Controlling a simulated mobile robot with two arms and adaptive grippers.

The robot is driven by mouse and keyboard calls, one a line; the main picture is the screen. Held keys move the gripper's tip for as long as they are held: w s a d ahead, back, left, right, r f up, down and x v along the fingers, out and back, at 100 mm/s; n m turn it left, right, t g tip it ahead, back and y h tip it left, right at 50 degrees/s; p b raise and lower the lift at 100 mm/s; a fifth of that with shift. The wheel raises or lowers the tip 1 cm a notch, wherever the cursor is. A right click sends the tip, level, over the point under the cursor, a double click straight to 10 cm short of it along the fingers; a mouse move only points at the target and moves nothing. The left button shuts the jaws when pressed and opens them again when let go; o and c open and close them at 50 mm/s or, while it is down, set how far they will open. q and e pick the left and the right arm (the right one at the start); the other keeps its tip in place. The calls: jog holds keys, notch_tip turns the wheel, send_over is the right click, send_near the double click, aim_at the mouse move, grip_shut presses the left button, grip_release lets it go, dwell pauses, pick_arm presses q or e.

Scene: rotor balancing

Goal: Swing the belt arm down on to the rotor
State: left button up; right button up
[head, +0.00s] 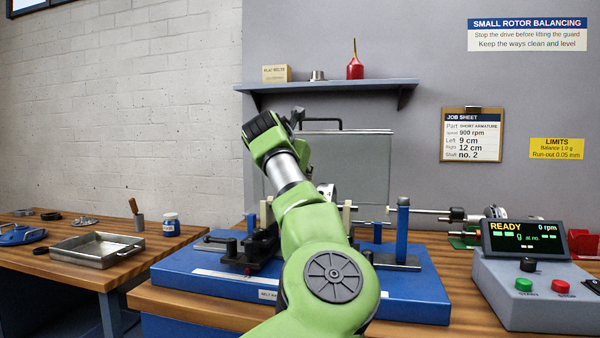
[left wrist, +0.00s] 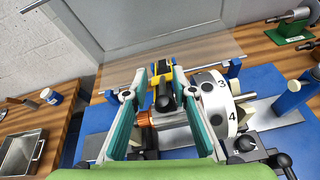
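My left arm fills the middle of the head view, and its own links hide its gripper there. In the left wrist view the left gripper (left wrist: 164,76) has its two teal fingers on either side of a black knob (left wrist: 163,98) and a yellow and black part, perhaps the belt arm. I cannot tell whether the fingertips touch it. The rotor has a white disc (left wrist: 222,100) marked 3 and 4, just right of the fingers, and an orange section left of it. In the head view the rotor disc (head: 327,190) shows partly behind my arm. My right gripper is not in view.
A clear guard panel (head: 366,165) stands upright behind the rotor. The blue machine bed (head: 415,292) carries blue posts (head: 403,220). A control box (head: 530,290) reading READY, 0 rpm stands right. A metal tray (head: 97,247) lies on the left bench.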

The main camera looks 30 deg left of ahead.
pick_arm(q)
jog(key=v, duration=0.7)
jog(key=shift+s, duration=0.2)
jog(key=shift+d+r, duration=0.1)
dwell(0.3)
